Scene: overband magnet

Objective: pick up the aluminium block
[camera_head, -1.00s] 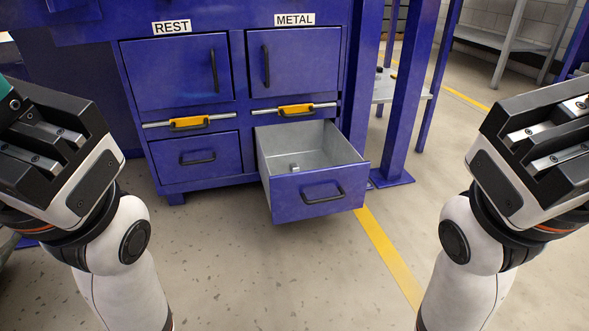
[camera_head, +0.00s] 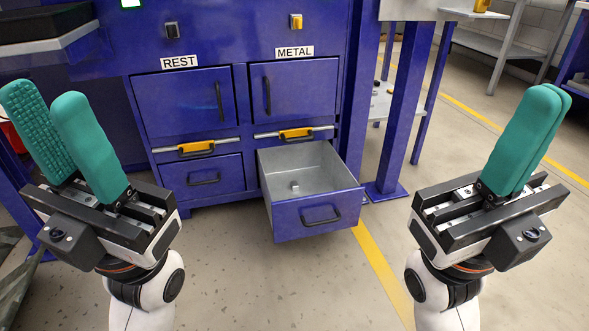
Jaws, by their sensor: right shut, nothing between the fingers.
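A small grey metal block (camera_head: 295,186) lies on the floor of the open drawer (camera_head: 318,213) under the METAL label, toward its left side. It looks like the aluminium block. My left gripper (camera_head: 55,108) is raised at the left with its two teal fingers spread apart, and nothing is between them. My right gripper (camera_head: 550,98) is raised at the right with its teal fingers together and empty. Both grippers are well apart from the drawer and the block.
The blue cabinet (camera_head: 190,105) has REST and METAL doors, yellow-handled bars (camera_head: 297,134) and a closed lower left drawer (camera_head: 203,178). A blue post (camera_head: 405,110) stands right of the open drawer. A shelf table (camera_head: 475,45) is at the back right. The floor in front is clear.

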